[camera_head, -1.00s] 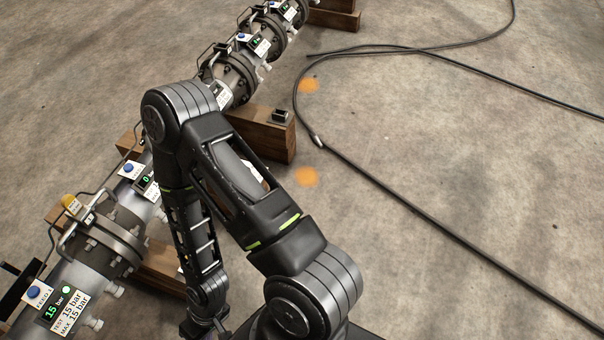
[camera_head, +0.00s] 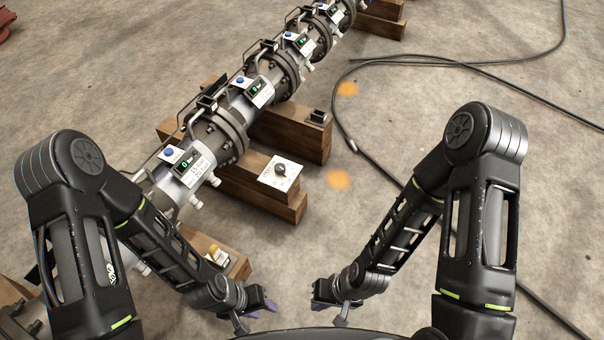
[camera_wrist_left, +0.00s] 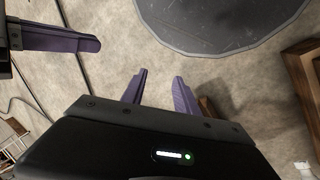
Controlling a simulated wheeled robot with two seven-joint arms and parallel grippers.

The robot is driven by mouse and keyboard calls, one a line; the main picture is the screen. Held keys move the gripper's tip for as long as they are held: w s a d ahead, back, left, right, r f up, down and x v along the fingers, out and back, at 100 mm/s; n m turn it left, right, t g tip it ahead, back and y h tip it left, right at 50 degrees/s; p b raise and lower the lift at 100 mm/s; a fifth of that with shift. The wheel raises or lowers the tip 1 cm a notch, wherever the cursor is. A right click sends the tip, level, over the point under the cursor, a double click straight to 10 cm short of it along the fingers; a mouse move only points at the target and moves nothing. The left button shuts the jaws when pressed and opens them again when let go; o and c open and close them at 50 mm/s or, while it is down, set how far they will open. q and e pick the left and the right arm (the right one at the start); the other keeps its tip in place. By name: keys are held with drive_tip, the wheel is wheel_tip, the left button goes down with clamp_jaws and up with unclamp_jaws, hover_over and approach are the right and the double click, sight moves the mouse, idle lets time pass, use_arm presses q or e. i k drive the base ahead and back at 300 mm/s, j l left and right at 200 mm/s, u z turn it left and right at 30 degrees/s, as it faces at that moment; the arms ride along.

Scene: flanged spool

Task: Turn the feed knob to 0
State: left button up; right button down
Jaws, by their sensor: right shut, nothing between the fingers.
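A black round knob (camera_head: 280,169) sits on a white plate (camera_head: 272,180) on a wooden beam beside the pipe, in the head view. I take it for the feed knob; its scale is too small to read. My left gripper (camera_head: 262,305) is low in the middle of the head view, well nearer than the knob and apart from it. In the left wrist view its two purple fingers (camera_wrist_left: 161,92) stand apart with nothing between them. My right gripper (camera_head: 322,293) is just to its right, shut and empty. A purple finger of it shows in the left wrist view (camera_wrist_left: 65,40).
The flanged pipe (camera_head: 205,150) runs diagonally on wooden beams, with blue buttons and green displays; the nearest visible display (camera_head: 187,164) reads 0. A black cable (camera_head: 420,215) lies on the floor at right.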

sight(281, 167)
drive_tip(key=i+l+z, duration=0.1)
drive_tip(key=i+z, duration=0.35)
drive_tip(key=i, duration=0.25)
drive_tip(key=i+j+z, duration=0.1)
drive_tip(key=i+z, duration=0.35)
drive_tip(key=i, duration=0.2)
